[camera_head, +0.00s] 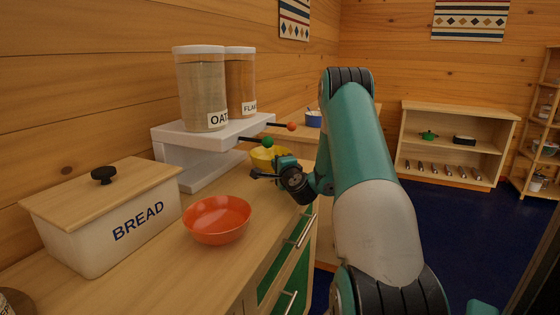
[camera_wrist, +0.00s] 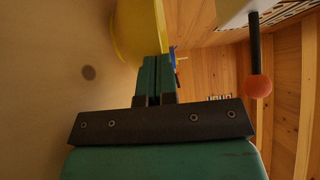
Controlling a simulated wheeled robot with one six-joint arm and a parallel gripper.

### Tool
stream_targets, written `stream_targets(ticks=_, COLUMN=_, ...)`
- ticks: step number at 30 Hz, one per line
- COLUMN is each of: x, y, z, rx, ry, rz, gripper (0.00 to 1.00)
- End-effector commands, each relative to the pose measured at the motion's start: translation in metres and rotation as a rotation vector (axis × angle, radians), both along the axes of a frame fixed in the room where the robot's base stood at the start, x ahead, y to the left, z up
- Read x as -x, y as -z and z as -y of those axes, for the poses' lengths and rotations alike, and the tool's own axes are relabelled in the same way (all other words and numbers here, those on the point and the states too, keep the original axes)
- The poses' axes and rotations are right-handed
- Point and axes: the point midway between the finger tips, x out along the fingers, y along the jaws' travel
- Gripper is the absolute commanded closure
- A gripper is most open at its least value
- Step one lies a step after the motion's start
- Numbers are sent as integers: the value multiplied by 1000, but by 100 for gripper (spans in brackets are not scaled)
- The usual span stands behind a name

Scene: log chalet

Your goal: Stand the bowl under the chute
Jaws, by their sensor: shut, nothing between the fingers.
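A yellow bowl (camera_head: 264,156) stands on the counter at the right end of the white dispenser stand (camera_head: 206,147). I cannot tell whether it is right beneath a chute, as the outlets are hidden. An orange-red bowl (camera_head: 217,219) stands upright and empty nearer to me, in front of the stand. My gripper (camera_head: 258,175) is low over the counter beside the yellow bowl's near side. In the wrist view my gripper (camera_wrist: 157,62) has its fingers together and empty, with the yellow bowl's wall (camera_wrist: 140,30) close beyond them; contact is unclear.
Oats (camera_head: 202,90) and flakes (camera_head: 240,82) canisters stand on the stand. Levers with a green knob (camera_head: 268,142) and an orange knob (camera_head: 291,126) jut out near my gripper. A bread box (camera_head: 105,215) is at left. A low shelf (camera_head: 455,145) stands across the room.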

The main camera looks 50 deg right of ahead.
Motion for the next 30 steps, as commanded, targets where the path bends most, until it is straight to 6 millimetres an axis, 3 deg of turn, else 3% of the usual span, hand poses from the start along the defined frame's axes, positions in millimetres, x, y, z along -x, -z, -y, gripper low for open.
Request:
stream_targets(ticks=12, x=-28, y=-2, z=-3, rx=1, ry=7, rz=-1, gripper=100)
stream_targets(ticks=30, x=-21, y=6, z=-2, rx=2, ry=6, rz=3, gripper=100)
